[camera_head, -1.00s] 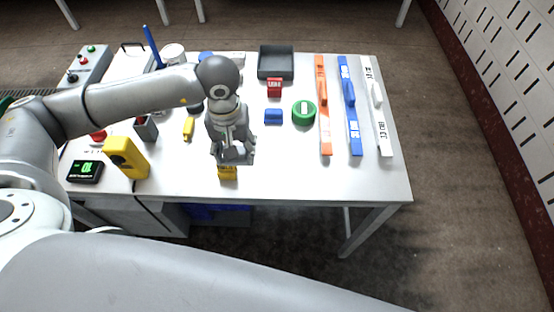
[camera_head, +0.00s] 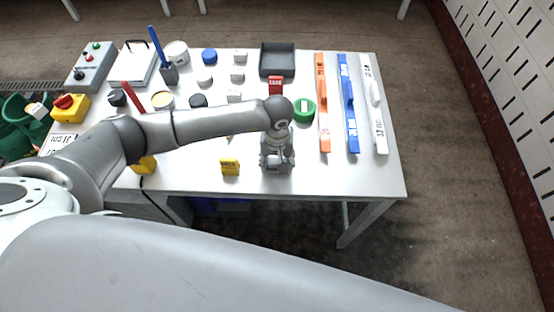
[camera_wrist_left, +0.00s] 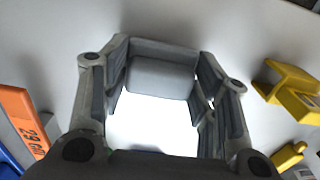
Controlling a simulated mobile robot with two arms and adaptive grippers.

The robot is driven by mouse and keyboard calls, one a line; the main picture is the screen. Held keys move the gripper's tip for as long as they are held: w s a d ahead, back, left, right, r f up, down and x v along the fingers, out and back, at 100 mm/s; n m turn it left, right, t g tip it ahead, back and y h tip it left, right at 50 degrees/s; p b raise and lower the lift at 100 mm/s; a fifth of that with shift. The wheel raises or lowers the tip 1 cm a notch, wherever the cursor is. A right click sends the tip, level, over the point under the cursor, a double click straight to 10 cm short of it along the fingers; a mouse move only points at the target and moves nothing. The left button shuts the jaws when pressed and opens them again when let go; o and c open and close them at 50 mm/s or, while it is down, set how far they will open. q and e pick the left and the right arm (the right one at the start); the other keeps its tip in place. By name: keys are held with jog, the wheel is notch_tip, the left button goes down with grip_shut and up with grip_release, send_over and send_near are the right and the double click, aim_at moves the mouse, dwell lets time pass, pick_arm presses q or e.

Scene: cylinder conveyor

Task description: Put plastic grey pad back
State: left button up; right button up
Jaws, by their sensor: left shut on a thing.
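My left gripper (camera_head: 277,166) is over the front part of the white table, right of a yellow block. In the left wrist view its fingers (camera_wrist_left: 160,90) are shut on the plastic grey pad (camera_wrist_left: 160,76), a flat grey rectangular piece between them. In the head view the pad is largely hidden by the gripper and cannot be told apart from it. The white tabletop shows bright below the pad in the wrist view. My right gripper is not in view.
The yellow block (camera_head: 230,166) stands left of the gripper. Orange (camera_head: 323,104), blue (camera_head: 348,104) and white (camera_head: 374,104) long pieces lie at the right. A dark grey tray (camera_head: 277,61) is at the back. A green round thing (camera_head: 304,110) and red block (camera_head: 276,85) lie behind the gripper.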

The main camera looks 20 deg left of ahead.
aim_at(277, 161)
pick_arm(q)
jog(key=shift+f, duration=0.3)
jog(key=shift+f, duration=0.15)
jog(key=o, duration=1)
jog(key=shift+r, duration=0.35)
notch_tip(277, 161, up, 12)
jog(key=b, duration=0.2)
jog(key=shift+f+b, duration=0.15)
jog(key=shift+b, duration=0.15)
